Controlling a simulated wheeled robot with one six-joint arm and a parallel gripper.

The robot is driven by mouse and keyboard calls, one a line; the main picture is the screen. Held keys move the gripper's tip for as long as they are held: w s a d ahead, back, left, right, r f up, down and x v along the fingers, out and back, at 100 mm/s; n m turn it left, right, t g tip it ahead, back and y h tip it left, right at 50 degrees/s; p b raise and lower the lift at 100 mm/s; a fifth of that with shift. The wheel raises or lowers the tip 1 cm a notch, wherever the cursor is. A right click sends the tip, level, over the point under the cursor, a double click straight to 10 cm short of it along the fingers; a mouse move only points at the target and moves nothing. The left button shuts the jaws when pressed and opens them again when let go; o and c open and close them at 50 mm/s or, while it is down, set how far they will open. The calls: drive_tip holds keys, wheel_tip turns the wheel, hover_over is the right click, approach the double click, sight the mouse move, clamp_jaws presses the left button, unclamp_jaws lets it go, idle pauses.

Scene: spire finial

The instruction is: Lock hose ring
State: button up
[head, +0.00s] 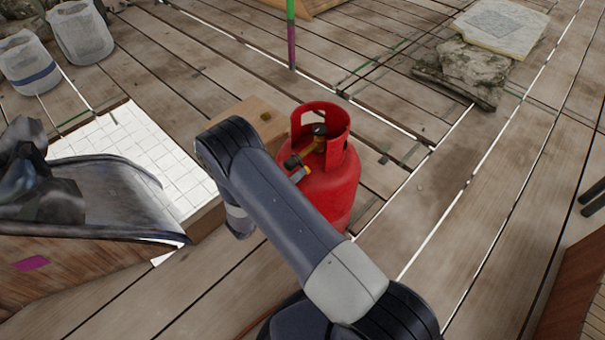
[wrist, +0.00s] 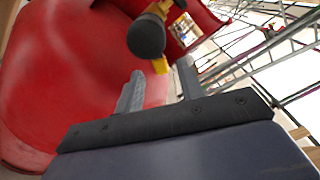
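A red gas cylinder (head: 338,185) stands upright on the planks, with a cut-out collar around its valve (head: 319,140). A dark rounded knob (head: 292,162) with a small yellow part (head: 307,170) sticks out through the collar opening. In the wrist view the red body (wrist: 60,70) fills the left, and the dark knob (wrist: 146,36) and yellow part (wrist: 160,64) lie just beyond my fingertips. My gripper (wrist: 160,70) is open, its two fingers apart on either side of the yellow part's lower end; contact cannot be told. The arm hides most of the gripper in the head view. I cannot make out the hose ring for certain.
A wooden box (head: 245,117) stands behind the cylinder. A white tiled panel (head: 150,150) and a dark curved sheet (head: 110,190) lie left. Stone slabs (head: 470,70) lie at the back right, buckets (head: 80,32) at the far left. The planks right of the cylinder are clear.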

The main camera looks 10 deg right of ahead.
drive_tip(key=shift+x, duration=1.35)
drive_tip(key=shift+c, duration=0.3)
clamp_jaws()
